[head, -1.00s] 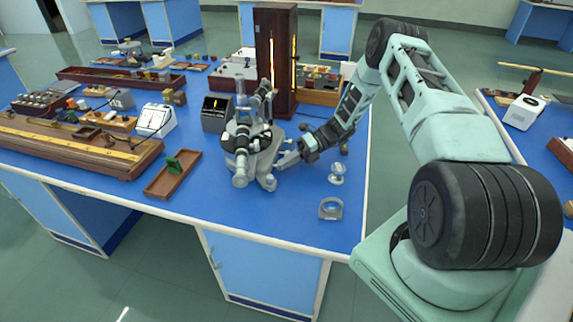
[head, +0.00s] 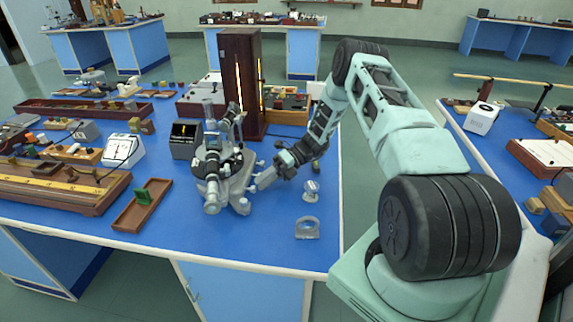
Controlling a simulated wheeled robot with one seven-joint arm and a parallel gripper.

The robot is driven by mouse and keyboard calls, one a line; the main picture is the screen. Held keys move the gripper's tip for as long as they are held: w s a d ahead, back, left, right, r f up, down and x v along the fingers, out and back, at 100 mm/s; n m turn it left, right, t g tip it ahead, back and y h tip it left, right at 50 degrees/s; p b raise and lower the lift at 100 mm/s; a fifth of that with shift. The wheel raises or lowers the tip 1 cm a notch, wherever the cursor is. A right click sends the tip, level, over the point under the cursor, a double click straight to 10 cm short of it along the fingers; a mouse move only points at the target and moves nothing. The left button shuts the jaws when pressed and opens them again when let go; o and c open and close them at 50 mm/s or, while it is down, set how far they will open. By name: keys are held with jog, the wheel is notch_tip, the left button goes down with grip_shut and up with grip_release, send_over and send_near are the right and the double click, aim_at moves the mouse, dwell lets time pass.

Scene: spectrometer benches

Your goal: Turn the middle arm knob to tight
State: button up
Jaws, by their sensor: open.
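The grey spectrometer (head: 222,165) stands on the blue bench, with its tubes and round table above a pale base. My arm reaches in from the right. My gripper (head: 258,181) is at the right side of the spectrometer, low down, by its small knobs. It is open, with its fingers close to the instrument. The knobs there are too small to tell which one is the middle arm knob, or whether the fingers touch one.
A tall brown lamp housing (head: 240,85) with glowing slits stands behind the spectrometer. A small lens on a stand (head: 311,191) and a ring-shaped magnifier (head: 307,228) lie to the right. A wooden tray (head: 142,206) is at left. The bench front is clear.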

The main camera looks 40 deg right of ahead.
jog(key=b+v, duration=0.3)
jog(key=v, duration=1.1)
jog(key=shift+d, duration=0.1)
jog(key=shift+s+d+r, duration=0.2)
jog(key=shift+d+r, duration=0.15)
jog(key=shift+d, duration=0.25)
